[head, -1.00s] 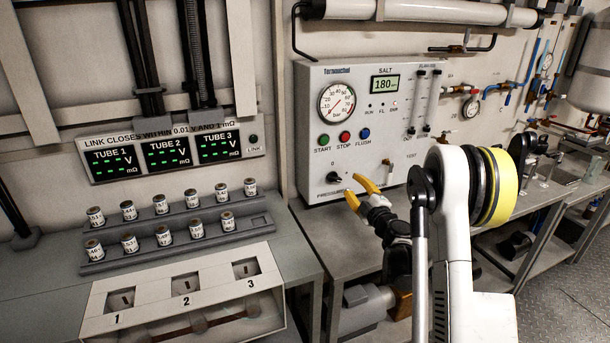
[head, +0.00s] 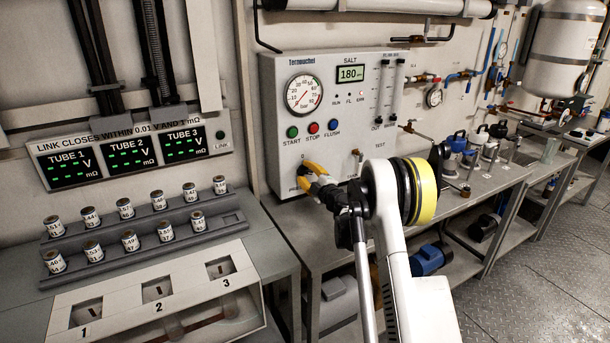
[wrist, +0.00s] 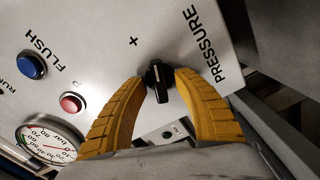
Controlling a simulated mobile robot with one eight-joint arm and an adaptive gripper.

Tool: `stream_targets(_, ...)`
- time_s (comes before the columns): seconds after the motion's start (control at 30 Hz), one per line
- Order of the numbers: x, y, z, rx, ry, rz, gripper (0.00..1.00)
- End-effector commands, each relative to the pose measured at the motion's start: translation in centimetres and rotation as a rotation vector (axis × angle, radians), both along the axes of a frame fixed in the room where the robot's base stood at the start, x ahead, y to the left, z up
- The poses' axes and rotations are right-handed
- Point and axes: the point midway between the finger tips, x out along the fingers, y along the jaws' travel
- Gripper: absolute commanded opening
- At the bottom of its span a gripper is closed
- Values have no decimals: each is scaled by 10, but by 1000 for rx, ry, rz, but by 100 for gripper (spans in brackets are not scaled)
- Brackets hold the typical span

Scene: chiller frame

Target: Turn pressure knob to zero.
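The black pressure knob (wrist: 158,78) is on the white panel (wrist: 105,60), beside the word PRESSURE. A pale mark runs along its ridge. In the wrist view the yellow fingertips of my gripper (wrist: 159,80) stand on either side of the knob, spread apart, with narrow gaps; I cannot tell whether either touches it. In the head view my gripper (head: 309,178) is at the panel's lower left, below the 0 mark, and mostly hides the knob. The round pressure gauge (head: 304,94) is above; it also shows in the wrist view (wrist: 48,142).
Green (head: 292,132), red (head: 313,128) and blue (head: 332,126) buttons sit on the panel above my gripper. A rack (head: 75,272) with several small labelled cells stands left. Valves and pipes are to the right. The bench front (head: 330,235) lies below the panel.

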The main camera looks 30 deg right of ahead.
Motion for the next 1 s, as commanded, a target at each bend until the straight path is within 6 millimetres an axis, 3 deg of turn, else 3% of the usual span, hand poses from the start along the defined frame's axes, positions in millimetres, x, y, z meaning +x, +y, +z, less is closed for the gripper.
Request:
stream_targets(0.2,0,0,0,0,0,0,35)
stream_targets(0.3,0,0,0,0,0,0,4)
stream_targets(0.33,0,0,0,0,0,0,0)
stream_targets(0.7,0,0,0,-28,-1,0,0)
stream_targets(1.0,0,0,-1,-198,-7,0,0)
